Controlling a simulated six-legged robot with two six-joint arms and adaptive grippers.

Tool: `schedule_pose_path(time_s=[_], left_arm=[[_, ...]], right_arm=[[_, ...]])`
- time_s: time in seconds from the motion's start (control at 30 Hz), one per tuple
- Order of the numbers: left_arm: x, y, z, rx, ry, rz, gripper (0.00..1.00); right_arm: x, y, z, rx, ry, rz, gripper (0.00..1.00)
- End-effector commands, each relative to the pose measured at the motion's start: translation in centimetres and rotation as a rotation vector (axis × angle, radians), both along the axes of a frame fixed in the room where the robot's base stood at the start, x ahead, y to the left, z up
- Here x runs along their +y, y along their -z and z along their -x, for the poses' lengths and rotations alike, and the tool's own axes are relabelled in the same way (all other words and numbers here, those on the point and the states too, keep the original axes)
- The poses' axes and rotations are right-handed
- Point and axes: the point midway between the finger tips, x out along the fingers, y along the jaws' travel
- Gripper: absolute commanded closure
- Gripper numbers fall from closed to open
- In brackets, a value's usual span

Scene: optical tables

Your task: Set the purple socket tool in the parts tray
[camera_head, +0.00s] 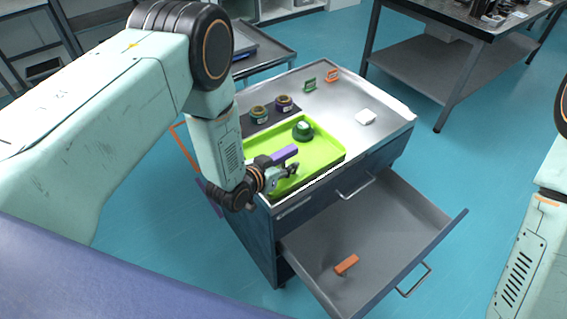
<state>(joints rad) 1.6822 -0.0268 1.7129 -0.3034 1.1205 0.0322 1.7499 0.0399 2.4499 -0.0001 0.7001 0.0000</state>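The purple socket tool (285,154) shows as a small purple bar at the near-left part of the lime-green parts tray (328,152), right beside my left gripper (291,174). My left gripper reaches in from the left, low over the tray's near-left end. Its fingers overlap the bar in the picture, and I cannot tell whether they grip it or whether the bar rests on the tray floor. A dark green round part (303,130) stands in the tray. My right gripper is out of view; only part of my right arm shows at the right edge.
The tray is on a metal-topped cabinet (388,116). Two round jars (284,102) on a dark mat, a green bracket (310,85), an orange bracket (332,76) and a white block (366,117) stand around it. An open drawer (385,235) below holds an orange block (346,264).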

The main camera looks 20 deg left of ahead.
Motion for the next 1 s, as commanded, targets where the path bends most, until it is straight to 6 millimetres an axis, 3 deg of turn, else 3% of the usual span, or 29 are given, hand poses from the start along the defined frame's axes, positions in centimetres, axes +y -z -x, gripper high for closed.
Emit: schedule_pose_path(time_s=[0.4,1.0], left_arm=[[0.0,-0.6,0.1,0.000,0.000,0.000,0.57],[2.9,-4.9,8.2,0.002,-0.002,0.002,0.57]], right_arm=[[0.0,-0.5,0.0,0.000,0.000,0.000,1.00],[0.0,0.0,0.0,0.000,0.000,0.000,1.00]])
